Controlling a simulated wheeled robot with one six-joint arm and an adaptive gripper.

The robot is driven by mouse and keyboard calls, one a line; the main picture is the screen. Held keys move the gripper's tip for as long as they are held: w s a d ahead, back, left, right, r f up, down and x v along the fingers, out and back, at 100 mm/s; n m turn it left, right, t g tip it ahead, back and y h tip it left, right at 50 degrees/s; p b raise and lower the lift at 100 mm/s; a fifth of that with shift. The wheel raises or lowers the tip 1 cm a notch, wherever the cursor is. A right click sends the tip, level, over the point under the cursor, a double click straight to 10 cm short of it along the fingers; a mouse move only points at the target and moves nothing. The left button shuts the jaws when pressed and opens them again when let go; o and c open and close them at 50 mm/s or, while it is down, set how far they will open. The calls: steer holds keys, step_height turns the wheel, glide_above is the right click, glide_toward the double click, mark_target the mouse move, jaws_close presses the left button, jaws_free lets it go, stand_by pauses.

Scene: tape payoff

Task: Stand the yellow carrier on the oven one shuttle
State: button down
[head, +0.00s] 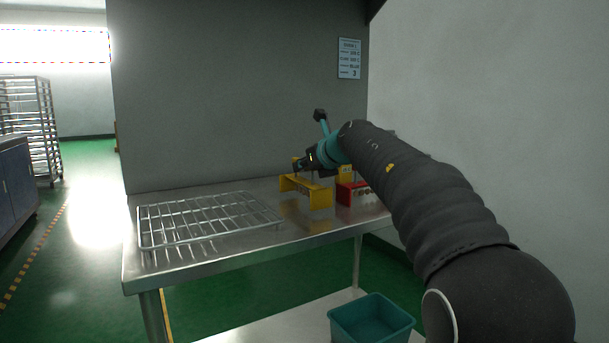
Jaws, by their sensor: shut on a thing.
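The yellow carrier (320,198) is at the back middle of the steel table (262,246), with its reflection on the metal below it. My gripper (303,168) comes in from the right, over the carrier, and is shut on it. The fingertips are small and partly hidden. I cannot tell whether the carrier touches the table or hangs slightly above it. No label in this view tells which thing is the oven one shuttle. A wire rack (205,217) lies flat on the table to the left of the carrier, apart from it.
A red carrier (345,195) stands close to the right of the yellow one, with another yellow piece (345,171) behind it. A grey wall (235,95) rises behind the table. A teal bin (372,318) sits on the lower shelf. A notice (349,59) hangs at the upper right.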

steer(key=shift+f, duration=0.5)
steer(key=shift+f, duration=0.1)
steer(key=c, duration=1.1)
jaws_free()
steer(key=v, duration=1.2)
steer(key=shift+d, duration=0.1)
